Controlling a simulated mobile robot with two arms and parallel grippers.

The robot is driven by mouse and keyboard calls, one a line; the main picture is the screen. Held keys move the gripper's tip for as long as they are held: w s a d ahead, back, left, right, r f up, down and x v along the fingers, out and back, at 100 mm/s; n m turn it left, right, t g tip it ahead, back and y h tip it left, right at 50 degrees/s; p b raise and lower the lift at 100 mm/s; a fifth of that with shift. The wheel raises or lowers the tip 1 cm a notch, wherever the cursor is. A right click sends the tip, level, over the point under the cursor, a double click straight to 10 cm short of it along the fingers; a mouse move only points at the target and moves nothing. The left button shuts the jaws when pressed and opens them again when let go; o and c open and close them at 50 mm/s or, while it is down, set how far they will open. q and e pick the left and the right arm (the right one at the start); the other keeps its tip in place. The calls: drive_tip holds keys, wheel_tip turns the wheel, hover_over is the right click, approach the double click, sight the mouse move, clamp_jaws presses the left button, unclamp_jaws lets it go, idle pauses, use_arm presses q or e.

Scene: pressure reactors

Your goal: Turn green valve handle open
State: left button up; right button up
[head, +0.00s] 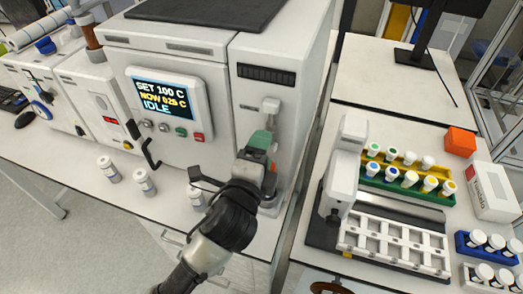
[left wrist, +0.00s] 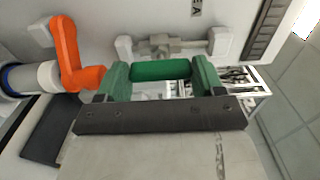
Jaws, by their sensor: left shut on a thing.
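The green valve handle (left wrist: 161,70) lies between the two green fingers of my left gripper (left wrist: 162,78) in the left wrist view. The gripper is shut on it. A grey metal valve fitting (left wrist: 170,47) sits just behind the handle. In the head view my left gripper (head: 261,143) is at the right front of the white reactor (head: 275,50), and the handle is hard to tell from the green fingers there. An orange handle (left wrist: 72,55) on a pipe is left of the gripper in the left wrist view. My right gripper is not in view.
The reactor's display (head: 165,97) reads SET 100 C, NOW 025 C, IDLE. White bottles (head: 145,183) stand on the bench before it. To the right are a white device (head: 345,165), a rack (head: 395,243) and vial trays. An orange box (head: 460,141) stands farther back.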

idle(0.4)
use_arm(q)
drive_tip(key=o, duration=0.9)
drive_tip(key=shift+o, duration=0.2)
drive_tip(key=v, duration=1)
drive_tip(key=shift+s+a, duration=0.15)
drive_tip(key=shift+s, duration=0.25)
